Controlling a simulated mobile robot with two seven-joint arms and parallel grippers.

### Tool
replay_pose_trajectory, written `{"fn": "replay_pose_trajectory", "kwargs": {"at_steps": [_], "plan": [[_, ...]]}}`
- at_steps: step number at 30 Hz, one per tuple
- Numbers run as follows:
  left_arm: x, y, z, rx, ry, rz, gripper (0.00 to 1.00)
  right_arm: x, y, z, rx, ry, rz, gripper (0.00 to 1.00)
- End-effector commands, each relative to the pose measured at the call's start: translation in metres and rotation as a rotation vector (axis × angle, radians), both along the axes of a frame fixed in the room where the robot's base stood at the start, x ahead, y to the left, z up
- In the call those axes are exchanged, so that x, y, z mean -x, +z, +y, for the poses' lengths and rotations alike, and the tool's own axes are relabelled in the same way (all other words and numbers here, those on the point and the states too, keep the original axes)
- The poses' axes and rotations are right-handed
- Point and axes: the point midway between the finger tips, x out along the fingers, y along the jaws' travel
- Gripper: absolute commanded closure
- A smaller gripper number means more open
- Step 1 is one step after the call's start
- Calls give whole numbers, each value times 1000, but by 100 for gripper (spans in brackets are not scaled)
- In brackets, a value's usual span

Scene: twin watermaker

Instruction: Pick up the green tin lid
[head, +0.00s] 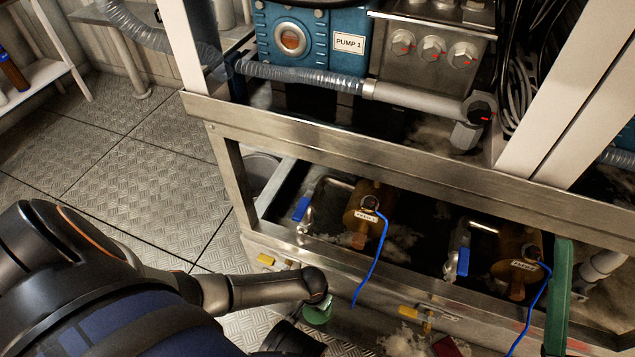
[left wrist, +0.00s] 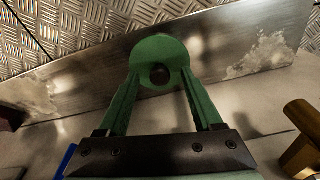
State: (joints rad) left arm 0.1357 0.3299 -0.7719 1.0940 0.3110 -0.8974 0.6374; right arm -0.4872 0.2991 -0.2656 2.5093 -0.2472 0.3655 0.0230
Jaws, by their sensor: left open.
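The green tin lid (left wrist: 158,48) is a round green disc with a dark knob in its middle, in the upper middle of the left wrist view. My left gripper (left wrist: 161,82) is open, with its two green fingers on either side of the knob. The fingertips overlap the lid's lower edge in the picture; I cannot tell whether they touch it. In the head view a small green rounded piece (head: 318,313) shows just below the end of my left arm, partly hidden; it may be the lid or a finger.
A metal frame beam (head: 380,160) crosses above an open trough. In it are brass housings (head: 366,207), blue-handled valves (head: 302,208) and hanging blue cables (head: 378,262). Tread-plate floor (head: 130,190) lies clear at left.

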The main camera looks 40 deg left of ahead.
Motion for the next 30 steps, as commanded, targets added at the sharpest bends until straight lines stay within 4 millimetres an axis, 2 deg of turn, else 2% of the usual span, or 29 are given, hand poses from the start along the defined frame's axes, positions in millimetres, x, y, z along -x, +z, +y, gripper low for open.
{"fn": "replay_pose_trajectory", "kwargs": {"at_steps": [2, 19, 30], "plan": [[0, 1, 0, 0, 0, 0, 34, 0, 1, 0, -2, 0, 0, 0], [0, 1, 0, 0, 0, 1, 98, 1, 1, 0, 1, 3, -3, 0], [0, 1, 0, 0, 0, 1, 100, 1, 0, 0, 7, 4, -3, 0]]}}
